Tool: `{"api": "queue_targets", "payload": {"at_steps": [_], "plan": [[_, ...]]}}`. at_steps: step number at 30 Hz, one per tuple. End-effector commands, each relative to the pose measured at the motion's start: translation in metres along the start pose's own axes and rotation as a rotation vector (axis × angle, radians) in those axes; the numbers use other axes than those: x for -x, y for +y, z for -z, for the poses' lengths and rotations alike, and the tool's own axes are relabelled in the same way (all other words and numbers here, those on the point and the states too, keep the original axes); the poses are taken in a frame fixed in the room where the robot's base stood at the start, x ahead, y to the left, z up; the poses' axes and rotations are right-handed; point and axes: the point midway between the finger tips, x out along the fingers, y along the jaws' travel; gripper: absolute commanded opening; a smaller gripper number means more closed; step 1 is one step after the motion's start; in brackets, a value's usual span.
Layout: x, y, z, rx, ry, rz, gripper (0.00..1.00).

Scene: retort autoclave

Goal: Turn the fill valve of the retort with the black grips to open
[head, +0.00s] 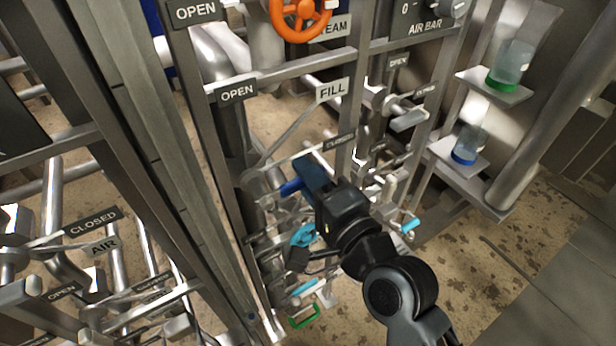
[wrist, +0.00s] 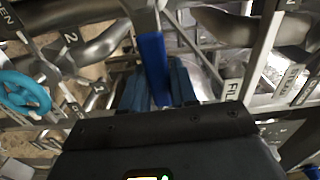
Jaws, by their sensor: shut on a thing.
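The fill valve's blue lever handle (head: 290,187) shows just left of my gripper (head: 308,172) in the head view, below the white FILL tag (head: 333,89). An OPEN label (head: 237,93) is up left of it and a CLOSED label (head: 325,144) just above my gripper. In the wrist view the blue lever (wrist: 154,62) runs down between the two fingers of my gripper (wrist: 157,88), which is shut on it. I cannot make out the retort's black grips in either view.
Grey frame posts and pipes crowd both sides. An orange wheel (head: 300,14) is above, and a cyan wheel (head: 303,236) is below my gripper. Shelves with bottles (head: 470,140) stand at right; floor is open at lower right.

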Motion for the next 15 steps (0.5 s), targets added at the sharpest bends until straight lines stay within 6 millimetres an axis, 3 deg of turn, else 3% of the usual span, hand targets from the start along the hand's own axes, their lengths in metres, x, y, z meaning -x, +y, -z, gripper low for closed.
{"api": "queue_targets", "payload": {"at_steps": [15], "plan": [[0.000,-0.031,-0.006,0.408,0.001,0.000,0.00]]}}
